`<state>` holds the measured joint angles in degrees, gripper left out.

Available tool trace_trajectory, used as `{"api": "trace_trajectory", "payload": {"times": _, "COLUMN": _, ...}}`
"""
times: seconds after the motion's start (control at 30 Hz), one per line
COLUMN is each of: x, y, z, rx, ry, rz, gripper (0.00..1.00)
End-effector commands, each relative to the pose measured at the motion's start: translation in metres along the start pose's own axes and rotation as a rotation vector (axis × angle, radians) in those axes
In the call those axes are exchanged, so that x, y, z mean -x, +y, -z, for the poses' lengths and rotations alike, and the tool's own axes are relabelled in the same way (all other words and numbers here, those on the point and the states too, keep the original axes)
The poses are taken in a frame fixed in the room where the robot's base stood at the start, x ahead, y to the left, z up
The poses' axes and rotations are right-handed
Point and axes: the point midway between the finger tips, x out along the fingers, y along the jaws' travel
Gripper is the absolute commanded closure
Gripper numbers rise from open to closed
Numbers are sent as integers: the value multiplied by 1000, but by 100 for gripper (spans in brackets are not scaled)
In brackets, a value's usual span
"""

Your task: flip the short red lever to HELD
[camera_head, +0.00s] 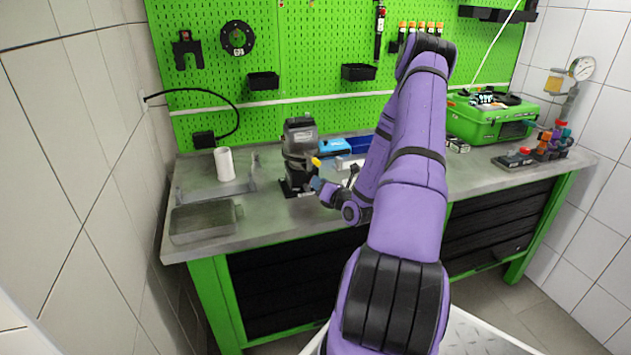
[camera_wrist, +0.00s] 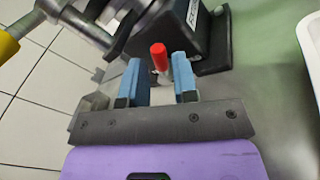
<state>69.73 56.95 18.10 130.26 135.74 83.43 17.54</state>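The short red lever (camera_wrist: 159,57) shows in the wrist view as a red cap standing in front of the dark pump body (camera_wrist: 182,30). My gripper (camera_wrist: 157,72) is open, with one blue-padded finger on each side of the lever. A gap shows between the lever and each pad; I cannot tell how deep the lever sits between them. In the head view the pump (camera_head: 299,138) stands on the bench, and my gripper (camera_head: 322,190) is low at its front right side. The lever cannot be made out there.
A yellow-ended metal handle (camera_wrist: 8,46) juts out left of my gripper; its yellow end (camera_head: 316,162) also shows in the head view. A white cup (camera_head: 224,164) and a grey tray (camera_head: 203,222) are on the bench's left. A green case (camera_head: 490,120) stands at the right.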

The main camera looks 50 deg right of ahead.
Motion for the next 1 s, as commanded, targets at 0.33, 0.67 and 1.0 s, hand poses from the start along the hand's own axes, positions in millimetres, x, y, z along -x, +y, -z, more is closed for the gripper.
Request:
{"api": "trace_trajectory", "payload": {"times": 0.33, "x": -26, "y": 0, "z": 0, "rx": -1, "ry": 1, "rz": 0, "gripper": 73}}
{"api": "trace_trajectory", "payload": {"times": 0.67, "x": -26, "y": 0, "z": 0, "rx": 0, "ry": 1, "rz": 0, "gripper": 94}}
{"api": "trace_trajectory", "payload": {"times": 1.0, "x": -25, "y": -4, "z": 1, "rx": -70, "ry": -19, "rz": -11, "gripper": 100}}
